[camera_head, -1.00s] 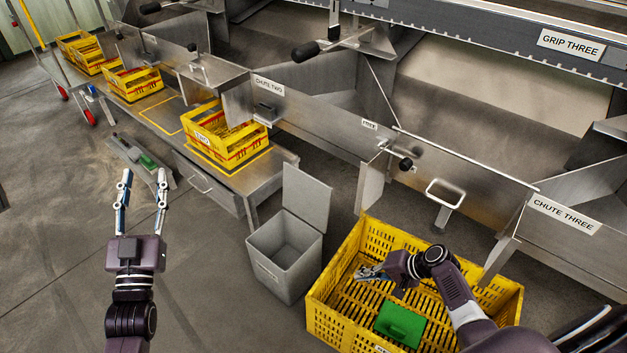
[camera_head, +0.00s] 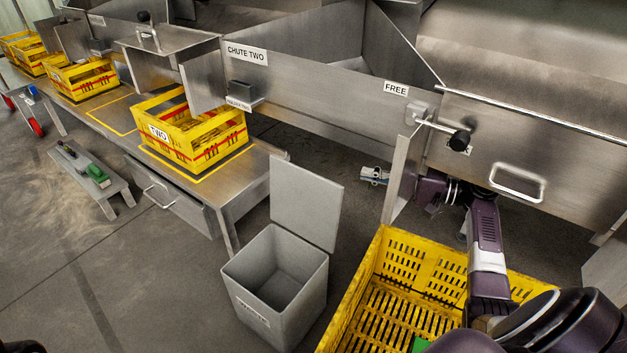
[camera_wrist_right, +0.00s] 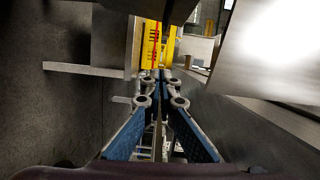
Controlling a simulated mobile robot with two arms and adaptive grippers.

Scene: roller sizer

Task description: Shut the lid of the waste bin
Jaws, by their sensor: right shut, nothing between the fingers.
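The grey waste bin (camera_head: 276,292) stands on the floor in the middle of the head view, left of the large yellow crate. Its lid (camera_head: 305,204) is open and stands upright at the back edge; the inside of the bin looks empty. My right gripper (camera_head: 374,176) is shut and empty, to the right of the lid and apart from it, near the front of the chutes. In the right wrist view the right gripper's blue fingers (camera_wrist_right: 160,92) are together. My left gripper is not in view.
A large yellow crate (camera_head: 373,274) lies under my right arm, with a green object (camera_head: 421,345) partly seen. A metal bench (camera_head: 247,170) with yellow crate TWO (camera_head: 160,147) stands left. Chute panels (camera_head: 310,95) run behind. A low stool (camera_head: 100,186) is far left; floor between is free.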

